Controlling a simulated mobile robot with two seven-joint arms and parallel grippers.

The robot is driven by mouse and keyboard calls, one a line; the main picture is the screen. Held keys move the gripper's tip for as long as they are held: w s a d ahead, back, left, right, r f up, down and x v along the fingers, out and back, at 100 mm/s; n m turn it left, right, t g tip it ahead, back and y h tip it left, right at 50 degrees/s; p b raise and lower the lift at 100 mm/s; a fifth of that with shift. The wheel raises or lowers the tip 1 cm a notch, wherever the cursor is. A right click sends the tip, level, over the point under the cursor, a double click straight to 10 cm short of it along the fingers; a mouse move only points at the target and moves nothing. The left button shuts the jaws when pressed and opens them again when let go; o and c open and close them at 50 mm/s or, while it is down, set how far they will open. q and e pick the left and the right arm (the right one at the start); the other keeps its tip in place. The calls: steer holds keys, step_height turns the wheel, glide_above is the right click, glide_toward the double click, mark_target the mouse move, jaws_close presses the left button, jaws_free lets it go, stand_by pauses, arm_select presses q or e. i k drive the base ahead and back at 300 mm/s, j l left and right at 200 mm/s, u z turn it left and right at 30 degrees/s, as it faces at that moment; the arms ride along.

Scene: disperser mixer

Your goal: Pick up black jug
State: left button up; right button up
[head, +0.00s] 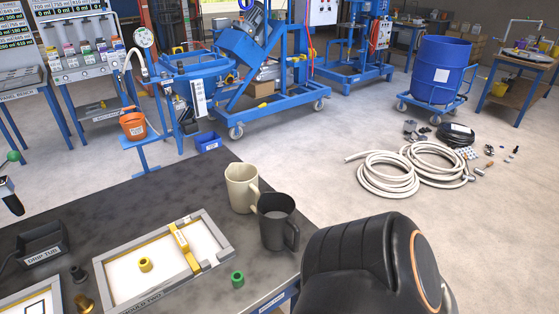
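The black jug (276,228) stands upright on the dark table near its back right corner. Its open mouth faces up and its handle points right. A cream jug (240,187) stands just behind it to the left, with its handle partly behind the black jug's rim. No gripper is at either jug. A large black link of my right arm fills the bottom right, in front of and to the right of the black jug; my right gripper does not show.
A drip tub (41,246) is at left. Hoses (388,175), a blue drum (441,68) and blue machines stand on the floor beyond.

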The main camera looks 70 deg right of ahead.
mark_target(276, 211)
steer(key=k+l+z, duration=0.1)
steer(key=z, duration=1.95)
